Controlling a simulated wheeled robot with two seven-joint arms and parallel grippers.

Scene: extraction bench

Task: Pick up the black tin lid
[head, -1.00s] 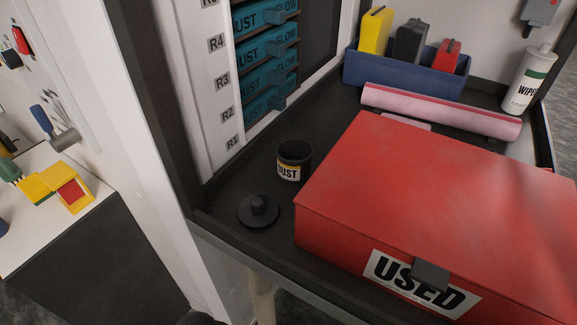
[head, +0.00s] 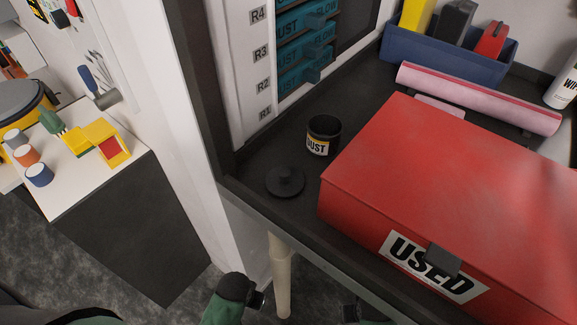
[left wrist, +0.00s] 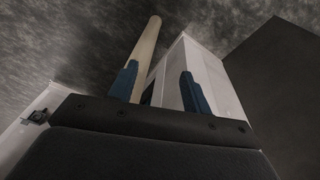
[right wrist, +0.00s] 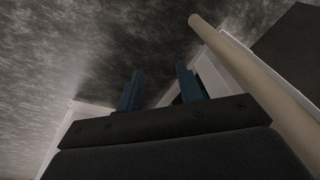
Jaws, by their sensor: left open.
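The black tin lid (head: 285,183) lies flat with its round knob up on the dark bench top, near the front left corner. The open black tin (head: 323,136) with a "DUST" label stands upright just behind it, apart from it. My left gripper (left wrist: 159,68) is open and empty in the left wrist view, below the bench over the floor. My left arm shows at the bottom of the head view. My right gripper (right wrist: 158,67) has its blue fingers apart with nothing between them, also low down. The lid is in neither wrist view.
A red box (head: 430,180) marked "USED" stands close to the right of the lid. The bench's raised front edge (head: 252,203) and a white post (head: 185,130) are near the lid. A beige bench leg (head: 281,275) stands below. A pink roll (head: 475,97) lies behind.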

